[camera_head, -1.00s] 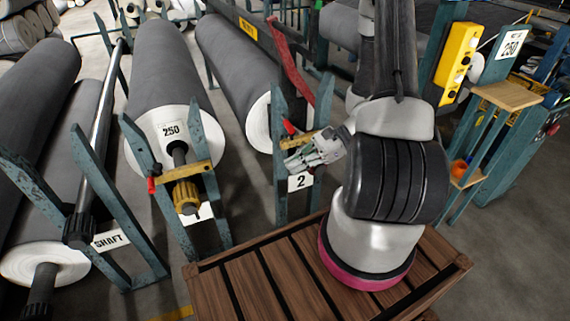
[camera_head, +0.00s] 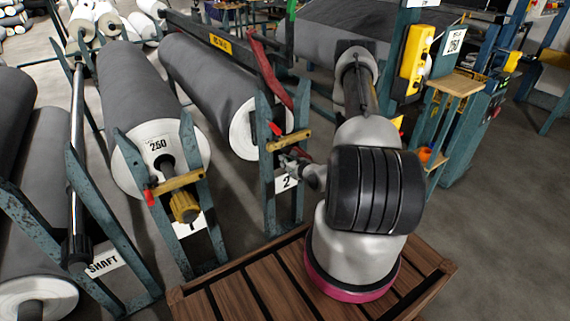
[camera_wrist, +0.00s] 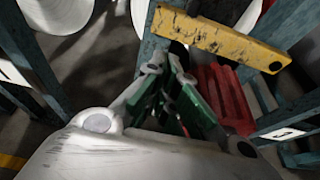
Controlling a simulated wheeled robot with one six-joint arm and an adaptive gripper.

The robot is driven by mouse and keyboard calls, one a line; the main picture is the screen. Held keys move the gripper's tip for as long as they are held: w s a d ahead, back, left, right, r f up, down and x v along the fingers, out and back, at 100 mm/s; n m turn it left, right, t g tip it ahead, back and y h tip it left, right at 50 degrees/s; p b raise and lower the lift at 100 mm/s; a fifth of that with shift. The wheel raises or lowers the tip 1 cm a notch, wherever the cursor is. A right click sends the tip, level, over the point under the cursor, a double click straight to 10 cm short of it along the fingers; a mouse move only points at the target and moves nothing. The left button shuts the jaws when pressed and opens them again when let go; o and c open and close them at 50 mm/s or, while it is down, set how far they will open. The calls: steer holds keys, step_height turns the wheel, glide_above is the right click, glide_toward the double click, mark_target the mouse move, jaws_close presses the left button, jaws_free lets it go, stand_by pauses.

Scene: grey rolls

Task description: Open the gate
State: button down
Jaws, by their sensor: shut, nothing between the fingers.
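The gate at stand 2 is a scratched yellow bar (camera_head: 289,140) lying across between the stand's two teal posts. It also shows large at the top of the wrist view (camera_wrist: 215,38). A red handle (camera_head: 274,128) shows by its left end in the head view; a red ribbed part (camera_wrist: 222,98) is right of my fingers in the wrist view. My gripper (camera_head: 290,160) is shut and empty, just below the bar, with its green-padded fingers (camera_wrist: 175,95) together. I cannot tell whether they touch the bar or the red part. My arm hides part of the stand's right side.
Large grey rolls (camera_head: 215,85) lie behind the stands. A wooden slatted platform (camera_head: 265,290) is under my arm. Open floor (camera_head: 500,230) lies right.

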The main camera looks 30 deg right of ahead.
steer(key=x, duration=0.6)
steer(key=shift+w+f, duration=0.15)
steer(key=shift+w, duration=0.15)
